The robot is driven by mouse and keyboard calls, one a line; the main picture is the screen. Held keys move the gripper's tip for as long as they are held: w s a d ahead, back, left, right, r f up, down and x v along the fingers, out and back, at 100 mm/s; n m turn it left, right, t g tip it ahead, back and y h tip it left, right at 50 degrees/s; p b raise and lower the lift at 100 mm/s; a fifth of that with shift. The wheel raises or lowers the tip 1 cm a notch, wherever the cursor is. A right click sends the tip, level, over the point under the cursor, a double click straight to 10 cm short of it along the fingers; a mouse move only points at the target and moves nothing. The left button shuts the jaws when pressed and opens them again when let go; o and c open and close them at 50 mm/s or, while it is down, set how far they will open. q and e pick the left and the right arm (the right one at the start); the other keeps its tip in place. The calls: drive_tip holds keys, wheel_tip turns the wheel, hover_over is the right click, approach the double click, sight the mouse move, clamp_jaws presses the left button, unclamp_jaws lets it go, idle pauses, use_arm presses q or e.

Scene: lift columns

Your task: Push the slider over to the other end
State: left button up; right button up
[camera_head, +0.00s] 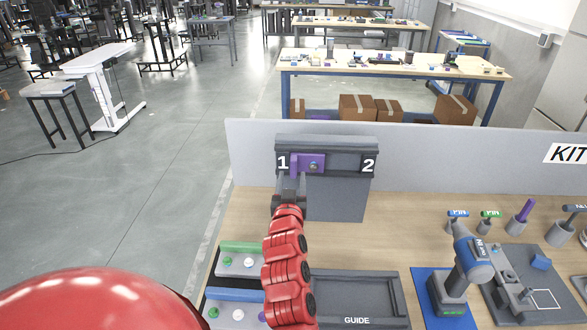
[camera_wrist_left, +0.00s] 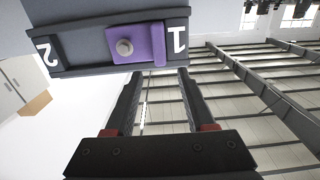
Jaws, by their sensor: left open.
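The purple slider (camera_head: 302,162) with its round grey knob sits in a dark track on the front of a grey box (camera_head: 336,203). It is beside the "1" label (camera_head: 282,163); the "2" label (camera_head: 368,164) is at the other end, with bare track between. My left gripper (camera_head: 291,182) is just below the slider's end near the 1. In the left wrist view, where the labels appear upside down, the slider (camera_wrist_left: 136,45) lies beyond the open fingers (camera_wrist_left: 160,74). Nothing is between the fingers, and I cannot tell whether they touch the slider. My right gripper is not in view.
A grey panel (camera_head: 440,160) stands behind the box. On the wooden table are a dark "GUIDE" tray (camera_head: 405,300), a small blue and grey jointed device (camera_head: 470,255) on a blue mat, and several holders with tools at right. Bare wood (camera_head: 410,225) lies right of the box.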

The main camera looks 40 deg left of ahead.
sight(293, 163)
use_arm(q)
drive_tip(key=p+x, duration=0.1)
drive_tip(key=x, duration=0.6)
drive_tip(key=shift+p, duration=0.4)
clamp_jaws()
idle(1.0)
